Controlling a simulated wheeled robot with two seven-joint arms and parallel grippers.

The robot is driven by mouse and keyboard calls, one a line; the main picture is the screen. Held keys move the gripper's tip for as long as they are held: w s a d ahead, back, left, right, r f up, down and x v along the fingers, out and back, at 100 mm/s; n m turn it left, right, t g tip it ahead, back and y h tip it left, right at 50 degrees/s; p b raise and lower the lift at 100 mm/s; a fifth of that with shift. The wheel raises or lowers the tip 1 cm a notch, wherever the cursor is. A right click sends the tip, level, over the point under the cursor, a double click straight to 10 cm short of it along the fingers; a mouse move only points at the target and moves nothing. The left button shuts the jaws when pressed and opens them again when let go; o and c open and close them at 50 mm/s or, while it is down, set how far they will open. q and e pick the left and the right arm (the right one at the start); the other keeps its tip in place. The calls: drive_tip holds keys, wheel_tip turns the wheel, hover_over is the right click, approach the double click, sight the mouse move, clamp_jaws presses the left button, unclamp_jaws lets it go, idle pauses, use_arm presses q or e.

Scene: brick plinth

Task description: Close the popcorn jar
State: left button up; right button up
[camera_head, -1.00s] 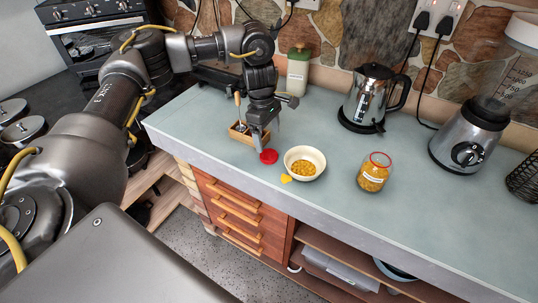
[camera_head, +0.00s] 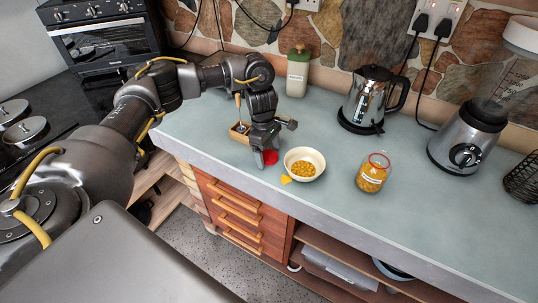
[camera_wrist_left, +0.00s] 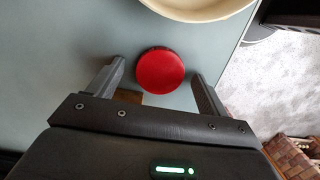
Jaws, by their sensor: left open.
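The popcorn jar (camera_head: 373,173) is a glass jar of yellow kernels with a red rim, standing open on the counter right of the bowl. A round red lid (camera_wrist_left: 160,69) lies on the counter; in the head view the lid (camera_head: 270,157) is partly hidden by the gripper. My left gripper (camera_head: 264,163) points down over the lid, and in the left wrist view its open fingers (camera_wrist_left: 158,82) are on either side of the lid, with nothing held. My right gripper is not in view.
A cream bowl of kernels (camera_head: 305,163) stands just right of the lid, with a yellow piece (camera_head: 286,179) beside it.

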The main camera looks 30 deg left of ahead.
sight(270, 155)
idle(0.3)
use_arm(q)
drive_tip(key=c, duration=1.1)
drive_tip(key=shift+o, duration=0.2)
drive_tip(key=shift+r+b, duration=0.3)
drive_tip(key=shift+r, duration=0.15)
wheel_tip(270, 155, up, 2)
drive_tip(key=shift+r+b, duration=0.2)
drive_tip(key=shift+b, duration=0.15)
drive_tip(key=s+d+r+b, duration=0.2)
drive_tip(key=s+d+r, duration=0.5)
drive_tip(key=s, duration=0.5)
wheel_tip(270, 155, up, 3)
drive_tip(key=shift+f, duration=0.15)
drive_tip(key=shift+s, duration=0.1)
